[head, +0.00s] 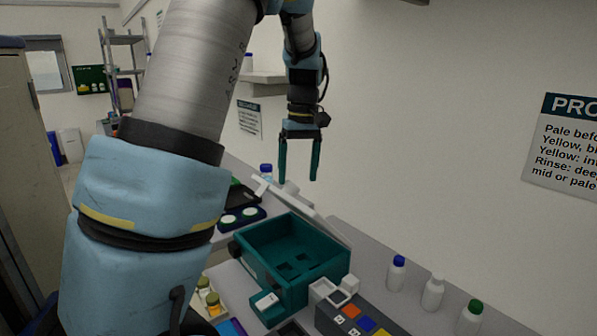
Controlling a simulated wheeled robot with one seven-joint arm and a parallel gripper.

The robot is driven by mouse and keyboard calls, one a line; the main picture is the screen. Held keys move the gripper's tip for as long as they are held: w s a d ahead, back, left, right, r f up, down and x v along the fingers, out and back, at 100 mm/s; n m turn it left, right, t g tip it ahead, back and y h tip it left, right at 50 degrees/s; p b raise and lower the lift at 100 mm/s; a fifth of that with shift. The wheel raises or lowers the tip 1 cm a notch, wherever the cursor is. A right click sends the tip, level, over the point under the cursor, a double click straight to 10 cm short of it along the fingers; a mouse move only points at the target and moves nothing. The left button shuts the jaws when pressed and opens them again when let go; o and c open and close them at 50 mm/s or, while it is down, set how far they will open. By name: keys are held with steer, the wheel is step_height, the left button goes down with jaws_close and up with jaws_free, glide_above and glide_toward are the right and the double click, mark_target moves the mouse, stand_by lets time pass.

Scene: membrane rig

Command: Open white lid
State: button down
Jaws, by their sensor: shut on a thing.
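A teal open-topped box (292,262) stands on the bench at the centre, its inside visible with dark square openings in its floor. The white lid (310,213) is raised along the box's back side, tilted and seen nearly edge-on. My gripper (298,181) points down at the lid's upper left part, with its two teal fingers some way apart. It is shut on the white lid; the exact contact at the fingertips is small and hard to make out.
White bottles with blue, white and green caps (433,293) stand at the right along the wall. A grey block with coloured squares (352,322) and small white holders (333,290) sit in front of the box. A dark tray with two round pale pieces (240,217) lies left. My arm hides the left side.

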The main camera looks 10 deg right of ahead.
steer(key=shift+g+y, duration=0.5)
steer(key=shift+y, duration=0.3)
steer(key=shift+w+d+f+p, duration=0.15)
steer(key=shift+w+d+f, duration=0.1)
steer(key=shift+d, duration=0.45)
steer(key=shift+w+d+f+p, duration=0.1)
steer(key=shift+w+d+p, duration=0.15)
steer(key=shift+d, duration=0.5)
steer(key=shift+w+d+f+p, duration=0.1)
steer(key=shift+w+d+f, duration=0.15)
steer(key=shift+d, duration=0.45)
steer(key=shift+c, duration=1.1)
jaws_free()
steer(key=shift+c, duration=0.7)
steer(key=w+d+r, duration=0.5)
steer(key=d+r, duration=0.3)
steer(key=shift+w+d+y, duration=0.15)
steer(key=shift+w+y, duration=0.15)
